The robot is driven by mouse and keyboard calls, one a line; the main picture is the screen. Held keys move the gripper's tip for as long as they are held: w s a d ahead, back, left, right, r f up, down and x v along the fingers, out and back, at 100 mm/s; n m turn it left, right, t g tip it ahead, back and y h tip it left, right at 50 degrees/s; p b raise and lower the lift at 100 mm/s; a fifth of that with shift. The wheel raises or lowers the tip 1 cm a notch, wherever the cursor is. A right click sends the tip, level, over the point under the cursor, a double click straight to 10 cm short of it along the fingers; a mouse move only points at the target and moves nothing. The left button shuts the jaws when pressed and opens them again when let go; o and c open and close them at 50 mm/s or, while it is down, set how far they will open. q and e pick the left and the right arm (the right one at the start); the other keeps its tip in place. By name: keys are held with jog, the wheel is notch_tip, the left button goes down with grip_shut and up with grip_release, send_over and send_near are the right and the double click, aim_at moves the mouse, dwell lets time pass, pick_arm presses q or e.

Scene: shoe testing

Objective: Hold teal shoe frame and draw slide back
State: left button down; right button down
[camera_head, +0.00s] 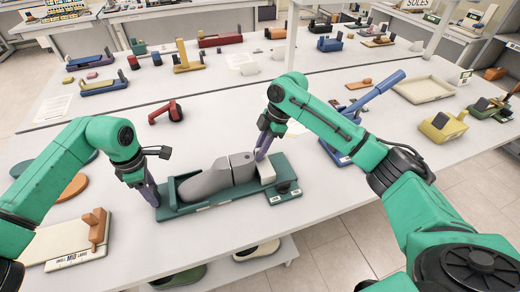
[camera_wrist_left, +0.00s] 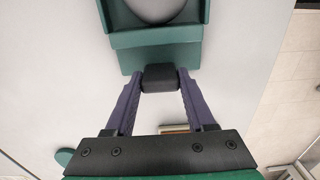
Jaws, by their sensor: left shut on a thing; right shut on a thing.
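The teal shoe frame (camera_head: 170,211) lies on the white table with a grey shoe form (camera_head: 208,181) in it. A pale block (camera_head: 266,173), apparently the slide, sits at the form's right end. My left gripper (camera_head: 151,194) is at the frame's left end. In the left wrist view its fingers are shut on a dark end block (camera_wrist_left: 160,78) that adjoins the teal frame (camera_wrist_left: 155,57). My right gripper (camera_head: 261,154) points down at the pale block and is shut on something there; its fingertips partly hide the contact.
A red clamp-like tool (camera_head: 168,111) lies behind the frame. A blue lever press (camera_head: 372,96) stands to the right, behind my right arm. A wooden-handled board (camera_head: 75,243) lies at front left. The table's front edge is close to the frame.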

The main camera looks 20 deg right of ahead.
dwell(0.8)
jog(key=shift+d, duration=1.9)
pick_arm(q)
jog(key=shift+a, duration=0.1)
pick_arm(e)
jog(key=c, duration=0.8)
grip_release()
jog(key=shift+a, duration=0.1)
jog(key=v, duration=1.2)
pick_arm(q)
jog(key=shift+c, duration=0.8)
grip_release()
